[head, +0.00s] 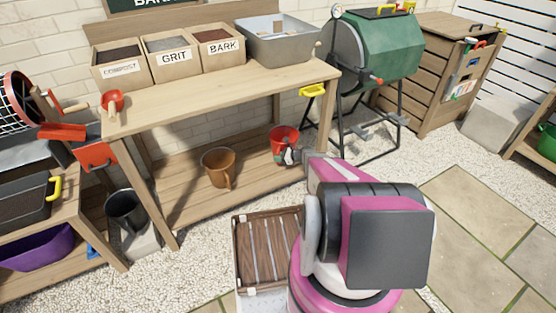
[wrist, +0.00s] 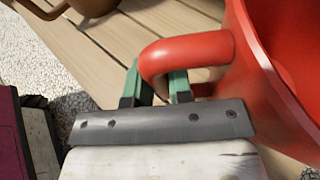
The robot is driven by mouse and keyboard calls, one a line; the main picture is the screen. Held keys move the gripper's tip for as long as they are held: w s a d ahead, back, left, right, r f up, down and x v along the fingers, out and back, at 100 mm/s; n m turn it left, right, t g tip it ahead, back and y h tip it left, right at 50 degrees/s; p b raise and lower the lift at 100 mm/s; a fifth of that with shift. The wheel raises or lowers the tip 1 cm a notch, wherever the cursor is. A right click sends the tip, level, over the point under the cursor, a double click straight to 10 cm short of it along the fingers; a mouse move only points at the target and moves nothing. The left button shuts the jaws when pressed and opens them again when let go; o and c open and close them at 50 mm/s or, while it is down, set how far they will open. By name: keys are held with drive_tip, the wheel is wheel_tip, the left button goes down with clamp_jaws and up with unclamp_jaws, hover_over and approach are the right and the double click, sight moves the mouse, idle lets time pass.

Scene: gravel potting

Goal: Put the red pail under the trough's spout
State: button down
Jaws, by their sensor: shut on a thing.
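The red pail (head: 284,138) is at the right end of the potting bench's lower shelf, below the worktop. My gripper (head: 291,156) reaches it from the front. In the wrist view my gripper's green fingers (wrist: 160,86) are on both sides of the handle (wrist: 190,50) of the red pail (wrist: 262,75). They are shut on that handle. I cannot tell whether the pail touches the shelf. The grey trough (head: 283,47) sits on the right end of the worktop. I cannot clearly make out its spout.
A brown pail (head: 218,167) stands on the lower shelf (head: 190,205) to the left. Boxes marked compost (head: 122,72), grit (head: 173,66) and bark (head: 222,58) line the worktop. A bench leg (head: 326,120) and a green drum's stand (head: 372,135) are on the right. Gravel lies in front.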

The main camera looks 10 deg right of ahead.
drive_tip(key=shift+f, duration=0.5)
drive_tip(key=c, duration=1)
unclamp_jaws()
drive_tip(key=shift+c, duration=0.2)
